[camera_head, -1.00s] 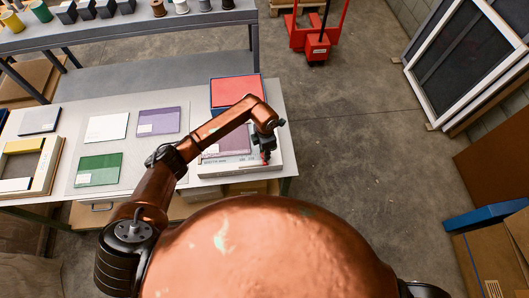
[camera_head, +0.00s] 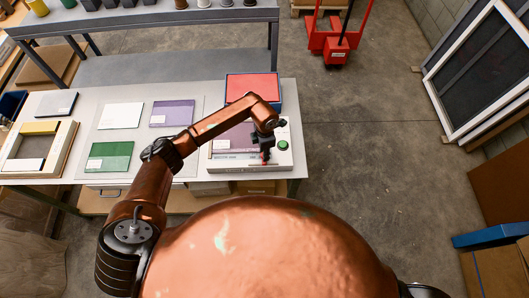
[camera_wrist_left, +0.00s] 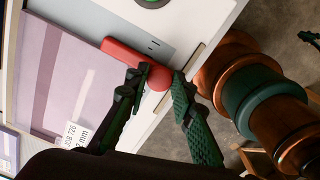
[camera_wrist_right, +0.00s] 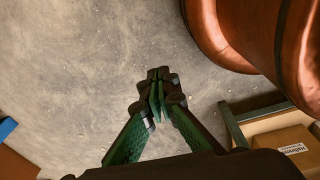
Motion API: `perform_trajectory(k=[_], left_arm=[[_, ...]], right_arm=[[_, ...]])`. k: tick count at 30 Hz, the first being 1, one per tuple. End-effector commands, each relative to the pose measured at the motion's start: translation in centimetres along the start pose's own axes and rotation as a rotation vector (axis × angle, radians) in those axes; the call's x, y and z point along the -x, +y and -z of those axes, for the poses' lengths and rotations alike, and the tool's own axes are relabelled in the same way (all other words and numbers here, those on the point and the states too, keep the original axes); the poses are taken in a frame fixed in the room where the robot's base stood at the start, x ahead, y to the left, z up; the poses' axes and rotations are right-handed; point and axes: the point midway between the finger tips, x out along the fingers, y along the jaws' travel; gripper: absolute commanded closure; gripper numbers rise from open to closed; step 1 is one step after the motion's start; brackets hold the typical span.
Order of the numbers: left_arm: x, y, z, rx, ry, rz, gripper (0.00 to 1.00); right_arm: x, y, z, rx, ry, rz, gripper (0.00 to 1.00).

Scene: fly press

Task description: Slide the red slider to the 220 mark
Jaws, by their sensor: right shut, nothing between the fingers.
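The red slider (camera_wrist_left: 125,55) is a flat red bar with a round knob, on a grey strip beside a purple sheet in the left wrist view. It also shows in the head view (camera_head: 265,157), on the right part of the white device (camera_head: 240,168). My left gripper (camera_wrist_left: 160,77) has a finger on each side of the knob, shut on it. In the head view my left gripper (camera_head: 265,150) partly hides the slider. Scale marks show beside the slider, but no number is readable. My right gripper (camera_wrist_right: 160,85) is shut and empty above the concrete floor.
A green button (camera_head: 283,145) sits right of the slider. A red-topped box (camera_head: 252,87) stands behind the device. Coloured panels lie on the table to the left.

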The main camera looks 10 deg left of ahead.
Motion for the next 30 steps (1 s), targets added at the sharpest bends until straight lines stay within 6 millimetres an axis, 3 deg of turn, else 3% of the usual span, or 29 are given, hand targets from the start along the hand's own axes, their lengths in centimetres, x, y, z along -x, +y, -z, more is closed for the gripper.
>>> perform_trajectory(k=[7, 17, 23, 30], left_arm=[[0.0, 0.0, 0.0, 0.001, -0.001, 0.0, 0.6], [0.4, 0.0, 0.0, 0.001, -0.003, -0.001, 0.6], [3.4, 0.1, 0.0, -0.001, -0.003, -0.005, 0.6], [8.5, 0.1, -0.1, 0.0, -0.003, -0.004, 0.6]], right_arm=[[0.1, -0.1, -1.3, -0.003, -0.016, 0.001, 1.0], [0.1, 0.8, -0.9, 0.002, -0.011, -0.008, 1.0], [0.1, 0.5, -0.9, 0.001, -0.01, -0.005, 1.0], [0.1, 0.4, -0.8, 0.0, -0.01, -0.004, 1.0]])
